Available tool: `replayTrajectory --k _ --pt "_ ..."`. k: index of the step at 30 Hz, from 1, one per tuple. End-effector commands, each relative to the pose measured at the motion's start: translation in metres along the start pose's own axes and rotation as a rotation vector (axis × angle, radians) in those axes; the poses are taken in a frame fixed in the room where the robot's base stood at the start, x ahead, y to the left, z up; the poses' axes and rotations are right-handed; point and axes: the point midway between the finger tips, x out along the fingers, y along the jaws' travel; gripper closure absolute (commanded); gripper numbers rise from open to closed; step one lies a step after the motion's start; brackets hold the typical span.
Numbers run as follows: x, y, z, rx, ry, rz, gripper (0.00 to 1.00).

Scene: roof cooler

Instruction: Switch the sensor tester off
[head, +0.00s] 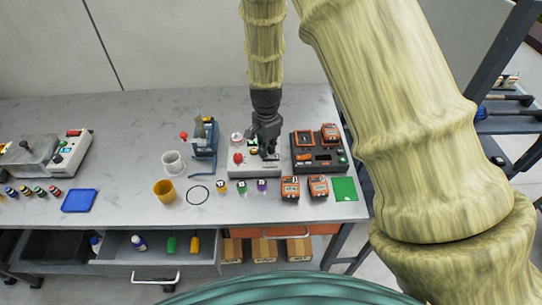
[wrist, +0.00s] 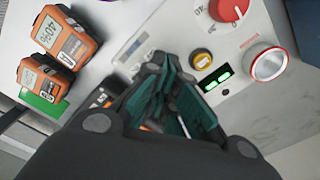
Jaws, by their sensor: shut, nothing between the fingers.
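A light grey box with a red knob, which I take to be the sensor tester (head: 238,170), stands on the bench under my gripper (head: 267,152). The fingers hide part of the panel, and I cannot make out a power switch.
A dark charger (head: 325,164) with orange batteries stands close on the right. Two more orange batteries (head: 290,187) and a green mat (head: 344,189) lie in front. A blue stand (head: 204,145), a white mug (head: 173,162) and a yellow cup (head: 164,191) are left. An open drawer (head: 150,263) sits below.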

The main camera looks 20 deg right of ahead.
Motion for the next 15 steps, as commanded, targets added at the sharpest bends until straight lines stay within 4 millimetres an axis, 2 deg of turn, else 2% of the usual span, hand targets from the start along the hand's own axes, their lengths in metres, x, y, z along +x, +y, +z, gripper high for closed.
replayTrajectory --k 15 --pt "0.0061 -0.0001 0.0001 0.0 0.0 0.0 1.0"
